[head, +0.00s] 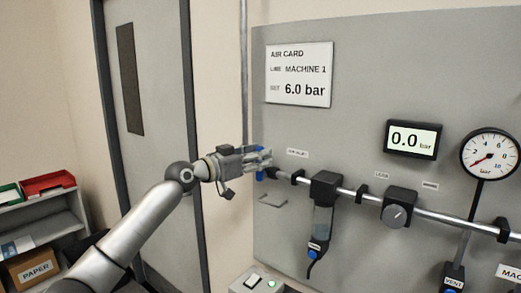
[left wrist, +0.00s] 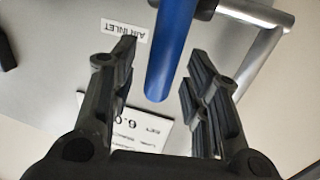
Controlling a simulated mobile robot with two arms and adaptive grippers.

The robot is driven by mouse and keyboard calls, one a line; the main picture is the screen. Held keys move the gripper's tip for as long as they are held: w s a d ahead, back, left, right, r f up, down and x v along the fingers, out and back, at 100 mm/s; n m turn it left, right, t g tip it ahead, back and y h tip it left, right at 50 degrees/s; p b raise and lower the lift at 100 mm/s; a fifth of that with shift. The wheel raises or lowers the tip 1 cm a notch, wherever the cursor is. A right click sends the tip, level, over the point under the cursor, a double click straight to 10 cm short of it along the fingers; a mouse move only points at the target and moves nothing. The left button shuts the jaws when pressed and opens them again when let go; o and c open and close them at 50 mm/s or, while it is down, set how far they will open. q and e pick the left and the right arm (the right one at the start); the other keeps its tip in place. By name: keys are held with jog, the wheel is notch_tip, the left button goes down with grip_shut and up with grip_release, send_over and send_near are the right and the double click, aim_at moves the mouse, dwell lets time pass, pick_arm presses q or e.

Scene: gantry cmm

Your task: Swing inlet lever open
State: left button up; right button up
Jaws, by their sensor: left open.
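The inlet lever is a blue bar (left wrist: 170,50) in the left wrist view. It comes down from the pipe at the top and ends between my fingers, with a gap on both sides. My left gripper (left wrist: 163,60) is open around it and does not appear to touch it. In the head view my left gripper (head: 264,159) is at the left end of the pipe on the grey panel. It hides most of the lever there; small blue parts (head: 260,176) show beside the fingers. My right gripper is in neither view.
The grey panel (head: 350,85) carries a pipe (head: 345,190) with a filter (head: 323,215), a regulator knob (head: 396,216), a display reading 0.0 bar (head: 412,140) and a dial gauge (head: 490,155). A small bracket (head: 272,201) is below the gripper. A door stands behind my arm.

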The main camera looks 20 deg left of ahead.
pick_arm(q)
jog(key=shift+w+d, duration=0.25)
jog(key=shift+w, duration=0.2)
jog(key=shift+w, duration=0.1)
jog(key=shift+c, duration=0.2)
grip_shut()
